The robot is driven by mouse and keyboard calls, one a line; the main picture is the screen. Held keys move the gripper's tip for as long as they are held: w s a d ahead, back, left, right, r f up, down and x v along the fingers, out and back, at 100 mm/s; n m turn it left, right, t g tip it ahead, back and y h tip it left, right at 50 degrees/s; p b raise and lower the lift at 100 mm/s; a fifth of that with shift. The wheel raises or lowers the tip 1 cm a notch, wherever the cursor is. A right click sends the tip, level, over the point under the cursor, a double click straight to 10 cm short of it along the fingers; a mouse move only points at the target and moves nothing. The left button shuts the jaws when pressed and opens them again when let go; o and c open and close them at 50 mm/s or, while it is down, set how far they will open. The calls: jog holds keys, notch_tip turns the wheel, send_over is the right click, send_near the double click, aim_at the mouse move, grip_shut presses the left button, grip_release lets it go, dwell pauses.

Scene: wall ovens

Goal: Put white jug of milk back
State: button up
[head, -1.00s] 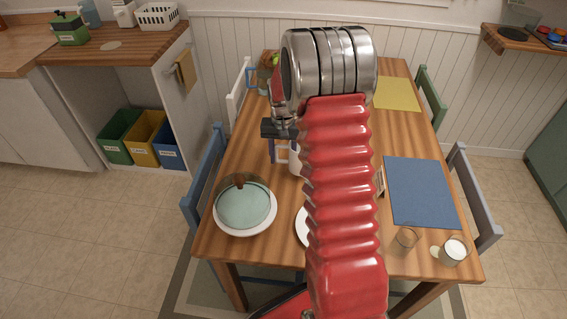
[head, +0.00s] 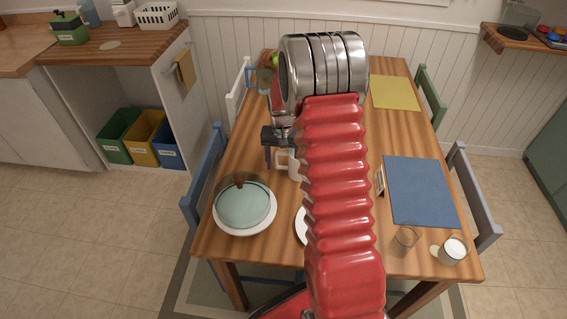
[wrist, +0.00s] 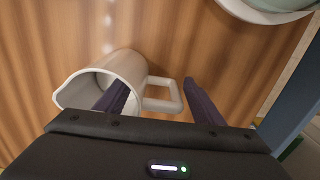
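The white jug (wrist: 128,75) stands on the wooden table, its spout to the left and its square handle (wrist: 163,95) to the right in the wrist view. In the head view the jug (head: 293,165) is mostly hidden behind my arm. My gripper (wrist: 160,97) is open, with its two dark fingers spread apart. The handle appears between the fingers, and the left finger overlaps the jug's body in the picture. I cannot tell whether either finger touches it. In the head view my gripper (head: 277,150) is above the table beside the jug.
A plate with a pale green dome (head: 243,205) sits at the table's near left. A blue mat (head: 420,190), an empty glass (head: 404,238) and a glass of milk (head: 452,250) are at the right. A yellow mat (head: 395,92) lies at the back. Chairs surround the table.

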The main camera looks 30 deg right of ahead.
jog(key=shift+r, duration=0.1)
notch_tip(320, 180, up, 11)
jog(key=shift+f, duration=0.2)
jog(key=shift+r, duration=0.7)
dwell(0.3)
